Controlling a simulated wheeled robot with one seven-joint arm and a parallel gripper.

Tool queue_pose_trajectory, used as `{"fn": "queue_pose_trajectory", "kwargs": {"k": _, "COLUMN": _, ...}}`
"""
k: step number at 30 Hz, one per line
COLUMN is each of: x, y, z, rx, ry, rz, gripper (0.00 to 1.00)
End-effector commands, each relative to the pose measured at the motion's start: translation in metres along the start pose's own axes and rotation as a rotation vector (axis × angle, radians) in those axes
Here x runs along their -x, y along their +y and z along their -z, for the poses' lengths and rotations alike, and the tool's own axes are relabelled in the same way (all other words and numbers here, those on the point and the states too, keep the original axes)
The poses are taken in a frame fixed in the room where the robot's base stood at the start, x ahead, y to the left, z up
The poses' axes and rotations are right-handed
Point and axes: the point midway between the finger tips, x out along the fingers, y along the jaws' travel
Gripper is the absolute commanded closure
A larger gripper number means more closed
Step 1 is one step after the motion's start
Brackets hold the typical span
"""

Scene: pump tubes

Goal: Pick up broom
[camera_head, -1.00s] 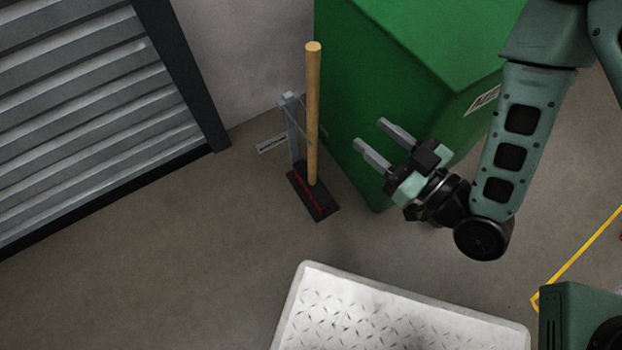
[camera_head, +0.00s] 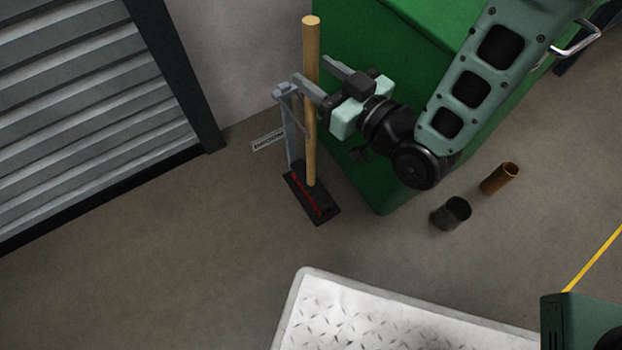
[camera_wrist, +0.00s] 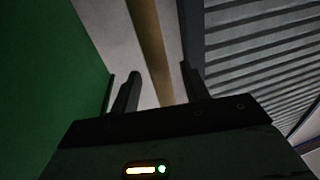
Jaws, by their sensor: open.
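The broom (camera_head: 311,140) stands upright on the floor, with a pale wooden handle and a dark head with a red stripe. A grey metal stand (camera_head: 290,130) is just left of the handle. My gripper (camera_head: 315,72) is at the upper half of the handle, reaching in from the right with its fingers pointing left. In the wrist view the handle (camera_wrist: 150,45) runs between the two open fingers, nearer the right one. I cannot tell whether either finger touches it. The broom head is out of the wrist view.
A large green container (camera_head: 375,180) stands right behind the handle. A floor label reading BROOM (camera_head: 268,141) lies by the stand. A white tread-plate platform (camera_head: 390,315) is in front. A dark cup-like piece (camera_head: 452,214) and a brown tube (camera_head: 499,178) are on the right floor. A grey shutter (camera_head: 85,110) is at left.

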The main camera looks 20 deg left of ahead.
Motion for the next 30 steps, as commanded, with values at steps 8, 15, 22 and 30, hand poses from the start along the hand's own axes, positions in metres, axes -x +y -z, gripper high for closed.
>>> {"fn": "queue_pose_trajectory", "kwargs": {"k": 8, "x": -0.023, "y": 0.0, "z": -0.001, "rx": -0.001, "ry": 0.0, "rz": 0.0, "gripper": 0.54}}
{"fn": "queue_pose_trajectory", "kwargs": {"k": 15, "x": -0.023, "y": 0.0, "z": 0.0, "rx": -0.001, "ry": -0.001, "rz": 0.0, "gripper": 0.74}}
{"fn": "queue_pose_trajectory", "kwargs": {"k": 22, "x": -0.023, "y": 0.0, "z": 0.001, "rx": 0.0, "ry": 0.003, "rz": 0.0, "gripper": 1.0}}
{"fn": "queue_pose_trajectory", "kwargs": {"k": 30, "x": -0.022, "y": 0.0, "z": 0.003, "rx": 0.0, "ry": 0.002, "rz": 0.0, "gripper": 1.0}}
